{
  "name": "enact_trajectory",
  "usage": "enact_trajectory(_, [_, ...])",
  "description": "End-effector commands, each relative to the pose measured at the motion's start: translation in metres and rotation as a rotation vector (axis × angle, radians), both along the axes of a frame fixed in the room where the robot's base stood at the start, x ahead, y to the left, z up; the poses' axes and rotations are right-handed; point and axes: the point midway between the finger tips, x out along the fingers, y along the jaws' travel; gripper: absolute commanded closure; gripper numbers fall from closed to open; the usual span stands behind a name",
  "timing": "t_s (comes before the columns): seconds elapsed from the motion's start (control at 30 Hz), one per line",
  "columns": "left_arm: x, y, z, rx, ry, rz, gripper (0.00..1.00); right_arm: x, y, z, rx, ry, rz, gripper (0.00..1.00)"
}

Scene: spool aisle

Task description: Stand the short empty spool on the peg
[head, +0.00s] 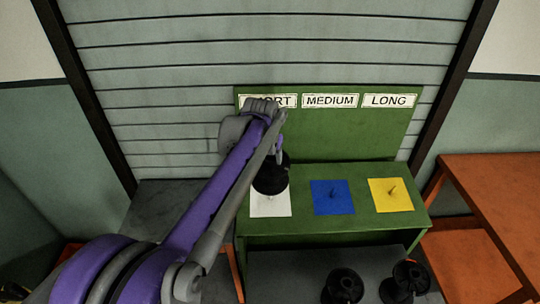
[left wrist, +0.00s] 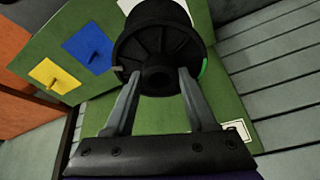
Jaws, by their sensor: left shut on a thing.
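A short black spool (head: 270,179) is held over the white square (head: 271,205) on the green stand, below the partly covered SHORT label (head: 285,101). In the left wrist view the spool (left wrist: 158,38) fills the top middle, its flange and hub facing me. My left gripper (head: 279,152) is shut on the spool; in the wrist view its fingers (left wrist: 158,82) reach to the hub on both sides. The spool hides most of the white square's peg, so I cannot tell whether the spool is around it or above it. My right gripper is not in view.
The blue square (head: 332,197) and yellow square (head: 389,195) have bare pegs, under the MEDIUM (head: 330,101) and LONG (head: 388,101) labels. Two black spools (head: 343,286) (head: 405,281) stand low in front. An orange table (head: 500,195) is at the right. A shutter wall is behind.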

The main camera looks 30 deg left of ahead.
Motion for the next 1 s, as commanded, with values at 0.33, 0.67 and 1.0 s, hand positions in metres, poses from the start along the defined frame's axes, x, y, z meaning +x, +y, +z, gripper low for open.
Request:
enact_trajectory(0.33, [0.001,0.001,-0.014,0.000,0.002,0.002,1.00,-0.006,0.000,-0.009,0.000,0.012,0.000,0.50])
enact_trajectory(0.67, [0.006,0.004,-0.046,0.000,0.002,0.002,1.00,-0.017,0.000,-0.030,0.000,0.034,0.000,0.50])
enact_trajectory(1.0, [0.009,0.005,-0.057,0.000,-0.001,0.003,1.00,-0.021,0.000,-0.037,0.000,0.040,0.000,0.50])
